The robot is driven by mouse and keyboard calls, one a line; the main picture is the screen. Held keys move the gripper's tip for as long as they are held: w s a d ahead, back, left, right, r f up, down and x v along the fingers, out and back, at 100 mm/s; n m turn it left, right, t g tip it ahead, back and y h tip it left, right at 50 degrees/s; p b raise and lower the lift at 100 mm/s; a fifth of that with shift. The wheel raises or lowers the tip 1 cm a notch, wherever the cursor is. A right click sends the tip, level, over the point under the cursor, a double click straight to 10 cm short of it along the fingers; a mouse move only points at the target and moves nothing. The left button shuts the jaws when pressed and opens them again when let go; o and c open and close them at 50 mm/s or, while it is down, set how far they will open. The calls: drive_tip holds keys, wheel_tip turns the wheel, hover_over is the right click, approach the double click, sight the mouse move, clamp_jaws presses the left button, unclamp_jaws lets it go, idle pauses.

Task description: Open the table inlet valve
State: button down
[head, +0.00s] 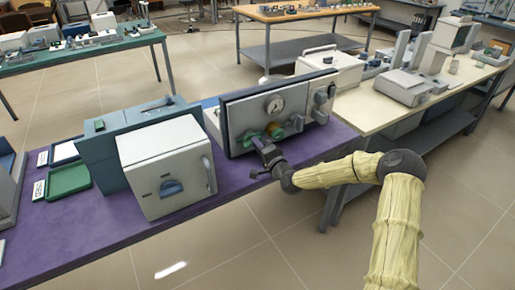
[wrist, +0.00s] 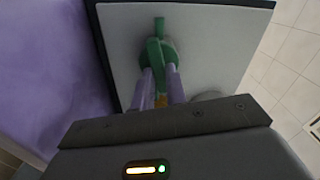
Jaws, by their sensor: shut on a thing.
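The inlet valve's green handle (wrist: 157,52) stands out from the pale front panel in the wrist view, upright in that picture. In the head view the green valve part (head: 275,130) shows low on the panel, partly hidden by my gripper. My gripper (head: 262,142) reaches the panel from the front. In the wrist view its two purple fingers (wrist: 159,74) are shut on the lower part of the green handle, one on each side. The exact contact is partly hidden by the fingers.
A white furnace (head: 165,165) stands to the left on the purple table (head: 95,222). A cream bench (head: 362,112) is on the right. The floor in front is clear.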

drive_tip(key=shift+w+d+f+m+b, duration=0.1)
drive_tip(key=shift+m+b, duration=0.15)
drive_tip(key=shift+m, duration=0.45)
drive_tip(key=shift+d+f+m+b, duration=0.1)
drive_tip(key=shift+m+b, duration=0.1)
drive_tip(key=shift+m, duration=0.5)
drive_tip(key=c, duration=1.4)
unclamp_jaws()
drive_tip(key=shift+c, duration=0.2)
drive_tip(key=shift+a, duration=0.15)
drive_tip(key=v, duration=1.7)
